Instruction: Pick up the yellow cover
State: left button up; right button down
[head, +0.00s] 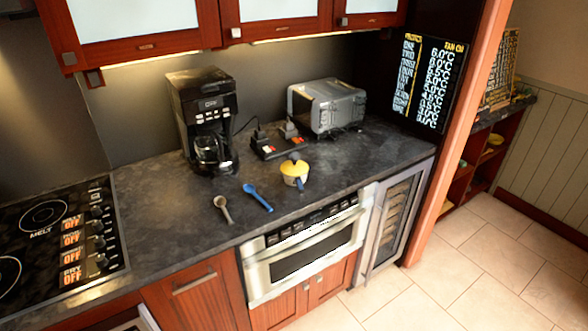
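The yellow cover (294,166) sits on top of a small pale pot (293,180) on the dark countertop, near the front edge above the microwave drawer. A dark knob (294,156) stands on the cover. A small yellow handle shows at the pot's right side. Neither of my grippers is in view, and nothing touches the cover.
A blue spoon (258,198) and a grey-brown spoon (222,208) lie left of the pot. A coffee maker (204,120), a dark device (276,142) and a toaster oven (327,106) stand behind. A cooktop (60,245) is at left; cabinets overhang the counter.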

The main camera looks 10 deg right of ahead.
aim_at(292, 168)
jog(key=i+l+u, duration=0.2)
jog(key=l, duration=0.15)
jog(key=i+l+u, duration=0.15)
jog(key=l, duration=0.2)
jog(key=i+l+u, duration=0.2)
jog(key=l, duration=0.2)
jog(key=l+u, duration=0.2)
jog(key=l, duration=0.15)
jog(key=i, duration=0.05)
